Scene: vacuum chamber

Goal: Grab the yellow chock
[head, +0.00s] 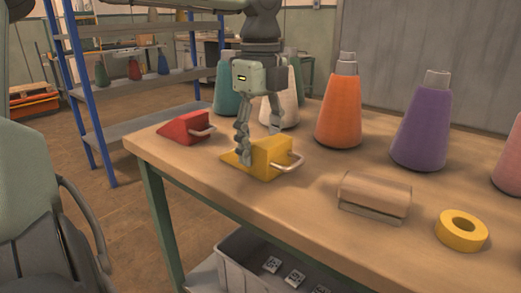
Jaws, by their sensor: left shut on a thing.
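The yellow chock (268,160) is a wedge with a pale handle on its right side, resting on the wooden workbench (300,205). My left gripper (258,150) points straight down over it and is shut on it, one finger at its near side and the other reaching down behind it. The far fingertip is partly hidden by the chock. My right gripper is not in the head view.
A red chock (186,128) sits left of the yellow one. Orange (340,115) and purple (422,125) cones stand behind to the right, with white and teal ones behind the gripper. A brown block (375,192) and yellow tape roll (461,230) lie right. A grey bin (240,272) is below.

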